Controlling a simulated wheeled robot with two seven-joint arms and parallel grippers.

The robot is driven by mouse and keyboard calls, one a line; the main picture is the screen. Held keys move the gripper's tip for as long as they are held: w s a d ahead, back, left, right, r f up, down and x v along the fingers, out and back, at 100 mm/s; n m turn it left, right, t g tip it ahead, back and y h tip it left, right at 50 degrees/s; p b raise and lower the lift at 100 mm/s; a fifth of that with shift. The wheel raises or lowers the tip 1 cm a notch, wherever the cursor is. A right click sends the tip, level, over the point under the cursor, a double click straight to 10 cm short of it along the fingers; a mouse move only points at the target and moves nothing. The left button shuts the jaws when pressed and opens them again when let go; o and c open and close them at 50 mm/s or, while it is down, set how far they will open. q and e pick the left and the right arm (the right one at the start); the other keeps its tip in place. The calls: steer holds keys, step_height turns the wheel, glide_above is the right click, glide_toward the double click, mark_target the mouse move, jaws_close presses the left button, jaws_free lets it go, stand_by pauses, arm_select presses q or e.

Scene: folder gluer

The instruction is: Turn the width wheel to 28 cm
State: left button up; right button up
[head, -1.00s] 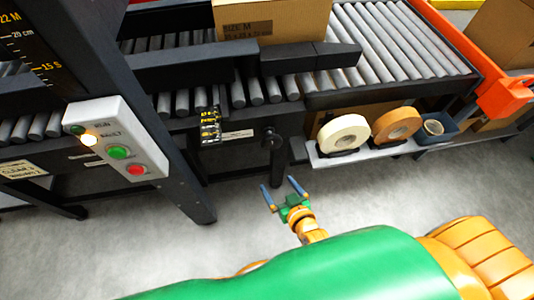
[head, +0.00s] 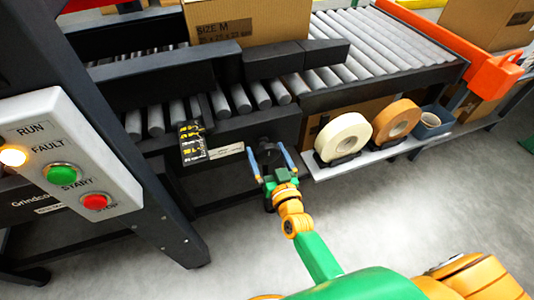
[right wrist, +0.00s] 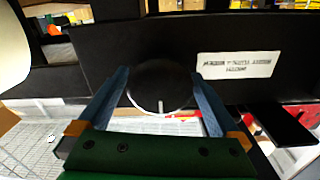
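The width wheel (head: 266,146) is a dark round knob on the front of the black conveyor frame. In the right wrist view the wheel (right wrist: 160,86) is centred, with a white mark at its lower edge. My right gripper (head: 269,160) is open, with its blue fingers on either side of the wheel. The fingers also flank it in the right wrist view (right wrist: 160,78); whether they touch it I cannot tell. A black scale with yellow marks (head: 192,142) sits left of the wheel; its reading is too small to make out. My left gripper is not in view.
A control box (head: 75,165) with a lit amber fault lamp, green start and red stop buttons stands at left. A shelf (head: 345,168) with tape rolls (head: 343,137) is close right of my gripper. A carton (head: 255,18) rests on the rollers above.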

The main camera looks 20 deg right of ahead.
steer(key=c, duration=1)
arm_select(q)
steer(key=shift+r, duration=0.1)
arm_select(e)
steer(key=shift+m, duration=0.4)
steer(key=shift+m+p, duration=0.3)
steer(key=shift+m, duration=0.3)
steer(key=m, duration=0.2)
steer(key=shift+m, duration=0.3)
steer(key=m, duration=0.4)
steer(key=shift+p, duration=0.35)
steer(key=m, duration=0.3)
steer(key=shift+a, duration=0.1)
steer(key=m, duration=0.3)
steer(key=shift+y+b, duration=0.3)
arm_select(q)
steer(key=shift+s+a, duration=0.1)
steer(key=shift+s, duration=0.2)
arm_select(e)
steer(key=shift+m, duration=1.3)
